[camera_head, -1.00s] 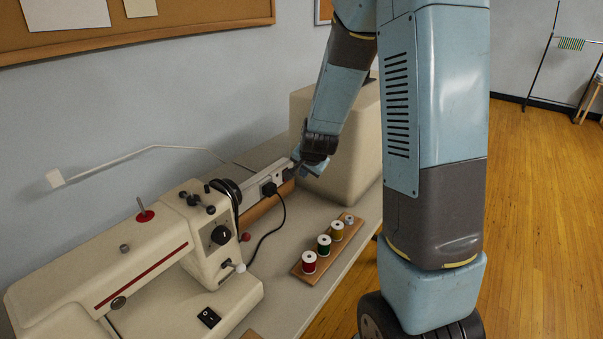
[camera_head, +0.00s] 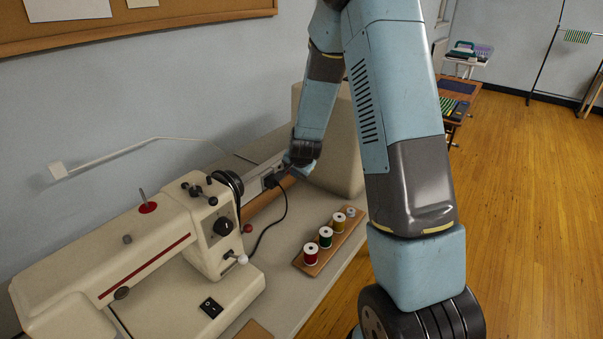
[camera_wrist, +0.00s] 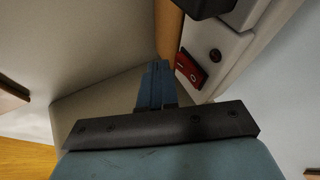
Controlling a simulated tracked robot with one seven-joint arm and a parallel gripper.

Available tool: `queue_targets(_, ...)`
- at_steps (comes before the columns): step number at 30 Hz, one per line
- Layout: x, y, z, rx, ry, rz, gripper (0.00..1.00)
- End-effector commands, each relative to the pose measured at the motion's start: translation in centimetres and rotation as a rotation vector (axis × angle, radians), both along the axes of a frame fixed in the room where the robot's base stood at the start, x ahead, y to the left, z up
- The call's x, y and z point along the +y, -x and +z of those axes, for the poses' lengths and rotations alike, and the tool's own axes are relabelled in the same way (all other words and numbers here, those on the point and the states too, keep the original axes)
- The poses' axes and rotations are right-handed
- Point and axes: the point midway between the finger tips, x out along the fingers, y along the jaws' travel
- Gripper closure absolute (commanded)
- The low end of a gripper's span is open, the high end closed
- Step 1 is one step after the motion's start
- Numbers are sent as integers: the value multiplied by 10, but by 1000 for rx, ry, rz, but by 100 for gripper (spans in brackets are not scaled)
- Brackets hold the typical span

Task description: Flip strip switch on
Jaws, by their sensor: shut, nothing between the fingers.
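The white power strip (camera_head: 255,187) runs behind the sewing machine along a wooden piece. A black plug (camera_head: 270,181) sits in it. Its red rocker switch (camera_wrist: 189,69) shows in the wrist view with pale marks on it. I cannot tell which side is pressed. The strip end (camera_wrist: 219,45) and a black plug above also show there. My gripper (camera_wrist: 156,68) is shut and empty, its blue fingertips just left of the switch, with a small gap in the picture. In the head view my gripper (camera_head: 287,163) is at the strip's far end; the switch is hidden there.
A cream sewing machine (camera_head: 110,267) stands at the left. A rack with several thread spools (camera_head: 325,238) lies at the table's right side. A beige box-like cover (camera_head: 342,150) stands behind my gripper. A black cord (camera_head: 266,233) curves over the tabletop.

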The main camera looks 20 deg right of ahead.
Motion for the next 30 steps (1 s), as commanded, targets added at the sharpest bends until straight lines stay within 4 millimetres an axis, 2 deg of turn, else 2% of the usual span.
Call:
queue_targets(6, 6, -8, -1, -1, -1, -1, 100)
queue_targets(30, 10, -13, -2, -1, 0, 0, 100)
